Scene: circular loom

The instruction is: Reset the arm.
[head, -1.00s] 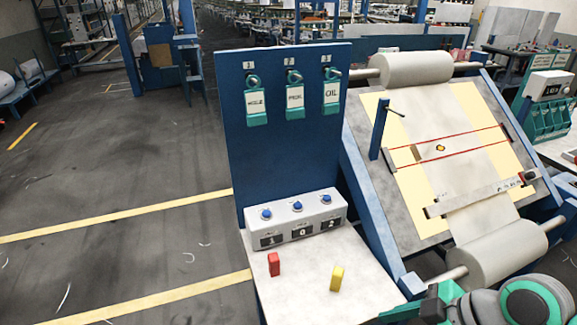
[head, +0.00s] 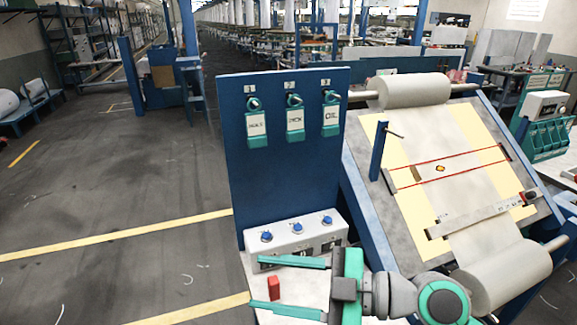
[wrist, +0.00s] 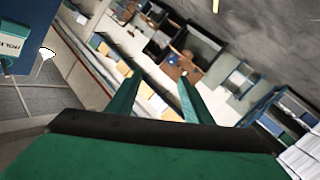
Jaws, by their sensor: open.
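My gripper (head: 290,286) is at the lower middle of the head view, above the white shelf at the foot of the blue panel. Its two green fingers point left and are spread wide apart, with nothing held. In the head view the red block (head: 274,288) shows between the fingers; I cannot tell how far below them it is. The yellow block is not visible now; my gripper covers that part of the shelf. In the wrist view the green fingers (wrist: 158,98) stand apart against distant floor and furniture.
The blue panel (head: 235,165) holds three labelled teal holders (head: 295,125). A grey box with blue buttons (head: 297,232) stands at its foot. On the right is a sloped loom board (head: 365,150) with fabric rolls (head: 413,89) and a post (head: 379,150). Open floor lies left.

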